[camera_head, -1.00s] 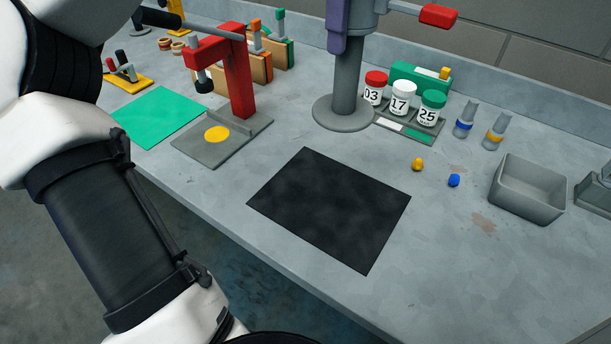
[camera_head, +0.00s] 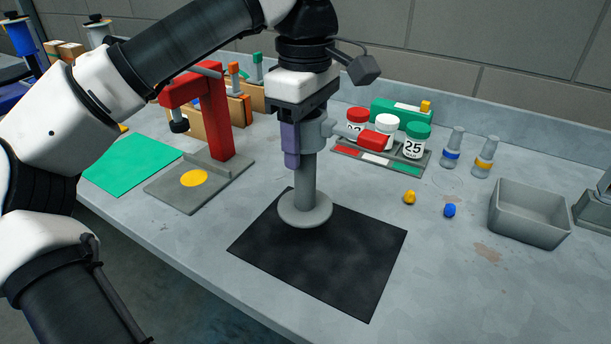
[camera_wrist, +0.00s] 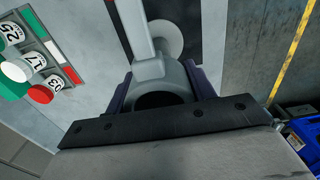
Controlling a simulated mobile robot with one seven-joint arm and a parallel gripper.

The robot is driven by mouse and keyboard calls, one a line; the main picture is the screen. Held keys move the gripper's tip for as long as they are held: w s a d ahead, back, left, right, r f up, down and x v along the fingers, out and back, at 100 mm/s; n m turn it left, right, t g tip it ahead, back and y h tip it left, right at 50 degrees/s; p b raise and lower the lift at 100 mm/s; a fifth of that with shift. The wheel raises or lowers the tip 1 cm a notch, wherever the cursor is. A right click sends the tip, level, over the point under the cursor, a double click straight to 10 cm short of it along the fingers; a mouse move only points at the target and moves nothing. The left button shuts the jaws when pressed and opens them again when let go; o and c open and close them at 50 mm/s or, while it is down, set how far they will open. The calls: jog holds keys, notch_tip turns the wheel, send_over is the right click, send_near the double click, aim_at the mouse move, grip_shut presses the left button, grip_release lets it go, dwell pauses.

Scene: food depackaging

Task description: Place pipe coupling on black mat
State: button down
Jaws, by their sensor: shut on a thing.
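The pipe coupling (camera_head: 307,182) is a grey upright pipe with a round flange at its foot and a red handle (camera_head: 374,139) pointing right. My gripper (camera_head: 303,140) is shut on its upper part, with a purple finger showing on the near side. The flange overlaps the back left part of the black mat (camera_head: 330,265) in the head view; I cannot tell whether it touches. In the wrist view, the coupling (camera_wrist: 160,72) sits between both fingers of my gripper (camera_wrist: 160,88), its flange seen beyond. The coupling looks upright.
A red press-like stand (camera_head: 217,120) and a green mat (camera_head: 130,165) lie to the left. A rack of lidded jars (camera_head: 414,146) stands behind right. Yellow (camera_head: 409,198) and blue (camera_head: 449,210) pieces and a grey bin (camera_head: 528,225) are at right. The mat's front is clear.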

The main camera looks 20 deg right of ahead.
aim_at(306, 173)
jog(key=shift+f, duration=2.95)
jog(key=shift+f, duration=0.25)
jog(key=c, duration=0.5)
grip_release()
jog(key=shift+r, duration=0.1)
notch_tip(306, 173, up, 12)
jog(key=shift+r, duration=0.15)
jog(key=shift+s, duration=0.1)
